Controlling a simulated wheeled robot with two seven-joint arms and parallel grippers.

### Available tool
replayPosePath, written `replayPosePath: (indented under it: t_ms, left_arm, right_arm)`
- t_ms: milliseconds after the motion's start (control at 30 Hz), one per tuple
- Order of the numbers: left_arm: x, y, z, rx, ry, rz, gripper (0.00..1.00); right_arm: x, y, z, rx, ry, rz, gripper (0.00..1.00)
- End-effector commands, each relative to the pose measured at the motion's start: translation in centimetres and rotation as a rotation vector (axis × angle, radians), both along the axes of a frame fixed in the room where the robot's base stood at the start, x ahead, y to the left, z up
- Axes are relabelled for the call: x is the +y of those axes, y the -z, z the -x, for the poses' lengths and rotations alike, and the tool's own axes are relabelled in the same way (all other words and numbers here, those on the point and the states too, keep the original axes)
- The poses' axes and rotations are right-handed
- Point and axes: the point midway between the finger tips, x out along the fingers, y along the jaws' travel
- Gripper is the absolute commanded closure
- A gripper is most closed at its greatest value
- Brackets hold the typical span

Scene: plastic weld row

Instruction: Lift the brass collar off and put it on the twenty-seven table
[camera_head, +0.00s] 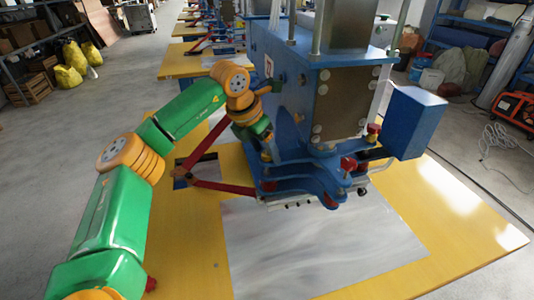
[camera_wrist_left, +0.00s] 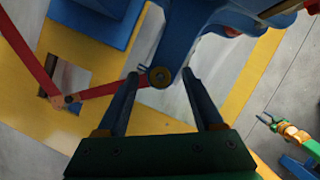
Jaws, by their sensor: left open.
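The brass collar (camera_wrist_left: 159,77) shows in the left wrist view as a small ring with a dark centre, at the rounded tip of a blue machine arm (camera_wrist_left: 178,45). My left gripper (camera_wrist_left: 160,75) is open, its two dark blue fingers apart on either side of the collar, with nothing held. In the head view my left gripper (camera_head: 267,150) is beside the blue machine, and I cannot make out the collar there. A green and orange arm with a small forked end (camera_wrist_left: 267,120), apparently my right, shows far off in the left wrist view. No table number is readable.
The blue machine (camera_head: 290,90) stands on a yellow table (camera_head: 180,245) with a grey plate (camera_head: 310,250). A red linkage (camera_head: 222,186) runs close to my left gripper. More yellow tables (camera_head: 185,62) stand behind. The table's right front part is clear.

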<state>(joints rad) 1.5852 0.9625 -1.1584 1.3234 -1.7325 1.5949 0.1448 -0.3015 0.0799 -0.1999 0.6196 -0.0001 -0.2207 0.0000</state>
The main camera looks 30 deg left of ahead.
Motion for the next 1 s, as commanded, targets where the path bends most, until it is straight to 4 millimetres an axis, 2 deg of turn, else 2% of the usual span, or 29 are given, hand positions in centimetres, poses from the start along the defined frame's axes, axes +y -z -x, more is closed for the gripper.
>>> replayPosePath:
  t_ms: [100,133,367,733,833,900,1000]
  left_arm:
    - [0.0,0.0,0.0,0.000,0.000,0.000,0.31]
    - [0.0,0.0,0.0,0.000,0.000,0.000,0.37]
    - [0.0,0.0,0.0,0.000,0.000,0.000,0.99]
    - [0.0,-0.5,0.0,-0.001,0.000,0.000,1.00]
    - [0.0,-1.8,-0.1,-0.003,-0.001,0.000,1.00]
    - [-0.1,-3.4,-0.1,-0.004,0.000,0.002,1.00]
    - [-0.6,-5.2,1.8,-0.007,0.002,-0.002,1.00]
  right_arm:
    - [0.0,0.0,0.0,0.000,0.000,0.000,0.50]
    - [0.0,0.0,0.0,-0.001,0.000,0.000,0.50]
    - [0.0,0.0,-0.1,-0.001,0.000,0.001,0.50]
    - [0.0,0.0,-0.1,-0.002,0.000,0.001,0.50]
    - [0.0,-0.1,-0.1,-0.003,0.000,0.000,0.50]
    - [0.0,-0.2,-0.1,-0.003,0.000,0.000,0.50]
    - [0.0,1.0,-0.2,-0.003,0.000,0.000,0.50]
